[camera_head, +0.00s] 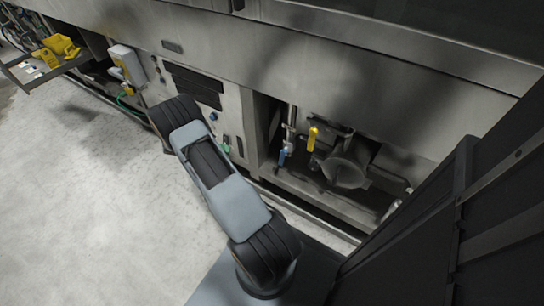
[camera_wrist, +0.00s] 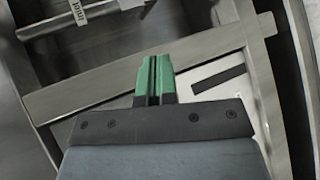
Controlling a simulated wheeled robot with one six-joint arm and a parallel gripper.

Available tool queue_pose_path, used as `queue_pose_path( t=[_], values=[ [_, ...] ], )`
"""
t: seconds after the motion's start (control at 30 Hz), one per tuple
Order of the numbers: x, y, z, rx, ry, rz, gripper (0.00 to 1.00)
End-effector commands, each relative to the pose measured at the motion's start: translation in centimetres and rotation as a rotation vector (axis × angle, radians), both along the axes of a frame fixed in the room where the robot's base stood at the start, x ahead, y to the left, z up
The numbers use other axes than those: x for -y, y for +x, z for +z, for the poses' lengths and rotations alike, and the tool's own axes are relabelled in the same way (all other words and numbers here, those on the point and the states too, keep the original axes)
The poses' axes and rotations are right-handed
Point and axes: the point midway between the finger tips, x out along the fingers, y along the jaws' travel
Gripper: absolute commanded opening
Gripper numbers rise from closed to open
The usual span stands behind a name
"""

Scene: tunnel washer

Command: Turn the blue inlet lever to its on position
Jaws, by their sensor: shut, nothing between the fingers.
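The blue inlet lever (camera_head: 282,157) hangs beside a vertical pipe inside the open recess of the steel machine, in the head view. I cannot make it out in the wrist view. My gripper shows in the wrist view as two green fingers (camera_wrist: 154,76) pressed together, with nothing between them. In the head view, a small green part of my gripper (camera_head: 226,146) shows past my arm, in front of the machine's panel. It is left of the blue lever and apart from it. My arm hides part of the panel there.
A yellow lever (camera_head: 312,138) stands just right of the blue one. A large round steel fitting (camera_head: 346,170) is further right in the recess. A steel rail (camera_wrist: 130,80) crosses behind my fingers in the wrist view. Open floor (camera_head: 90,200) lies to the left.

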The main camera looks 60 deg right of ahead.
Motion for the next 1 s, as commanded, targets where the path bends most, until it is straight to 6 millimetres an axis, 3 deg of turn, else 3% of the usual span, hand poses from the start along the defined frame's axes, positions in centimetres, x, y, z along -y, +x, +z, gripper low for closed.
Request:
queue_pose_path(
  t=[0.1, 0.33, 0.63, 1.0],
  values=[
    [2.3, -0.9, -3.2, -0.061, -0.131, -0.014, 0.00],
    [4.5, -2.4, -7.0, -0.111, -0.294, -0.004, 0.00],
    [6.5, -4.4, -8.4, -0.123, -0.345, 0.000, 0.00],
    [11.4, -9.3, -9.0, -0.122, -0.341, -0.001, 0.00]
  ],
)
